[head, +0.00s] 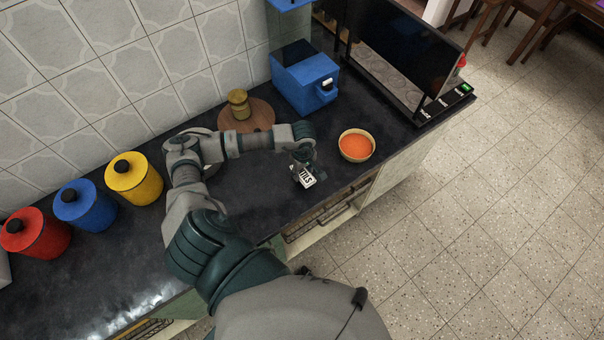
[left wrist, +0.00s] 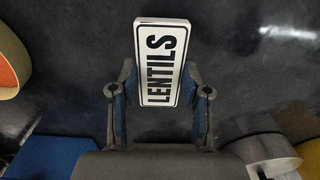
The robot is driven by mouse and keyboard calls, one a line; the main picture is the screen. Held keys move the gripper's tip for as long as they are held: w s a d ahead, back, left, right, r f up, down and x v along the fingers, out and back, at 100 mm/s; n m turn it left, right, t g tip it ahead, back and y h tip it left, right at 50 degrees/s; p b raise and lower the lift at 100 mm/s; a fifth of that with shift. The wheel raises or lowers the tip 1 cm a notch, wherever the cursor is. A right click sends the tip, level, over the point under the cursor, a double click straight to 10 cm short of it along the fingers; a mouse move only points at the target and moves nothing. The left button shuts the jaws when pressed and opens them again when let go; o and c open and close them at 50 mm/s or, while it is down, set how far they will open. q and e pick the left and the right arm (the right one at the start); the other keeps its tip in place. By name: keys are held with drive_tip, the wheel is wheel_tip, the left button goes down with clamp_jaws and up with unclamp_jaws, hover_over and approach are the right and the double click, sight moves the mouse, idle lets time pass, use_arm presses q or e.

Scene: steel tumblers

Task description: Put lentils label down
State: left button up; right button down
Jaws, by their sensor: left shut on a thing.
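The lentils label (head: 306,177) is a small white plate with a black border and black lettering. In the left wrist view the label (left wrist: 160,62) reads LENTILS along its length and sits between the two fingers. My left gripper (head: 300,168) is shut on it, above the dark counter left of the orange bowl; its fingers (left wrist: 160,100) grip the label's sides in the left wrist view. I cannot tell whether the label touches the counter. My right gripper is not in view.
A bowl with orange contents (head: 356,146) stands right of the gripper. Behind are a blue box-shaped appliance (head: 304,80) and a round wooden board (head: 258,115) with a jar (head: 239,104). Yellow (head: 135,180), blue (head: 86,207) and red (head: 36,236) canisters line the left wall.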

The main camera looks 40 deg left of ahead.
sight(301, 175)
use_arm(q)
wheel_tip(301, 175, down, 3)
drive_tip(key=shift+d+f, duration=0.1)
drive_tip(key=shift+a, duration=0.3)
drive_tip(key=o, duration=0.9)
drive_tip(key=shift+a+f, duration=0.1)
drive_tip(key=shift+a, duration=0.1)
drive_tip(key=shift+o, duration=0.2)
drive_tip(key=shift+d+r, duration=0.3)
drive_tip(key=shift+d, duration=0.05)
drive_tip(key=r, duration=1)
drive_tip(key=shift+a+r, duration=0.25)
drive_tip(key=shift+a, duration=0.05)
drive_tip(key=shift+d+r, duration=0.1)
drive_tip(key=shift+r, duration=0.4)
drive_tip(key=shift+d+r, duration=0.1)
drive_tip(key=shift+d, duration=0.05)
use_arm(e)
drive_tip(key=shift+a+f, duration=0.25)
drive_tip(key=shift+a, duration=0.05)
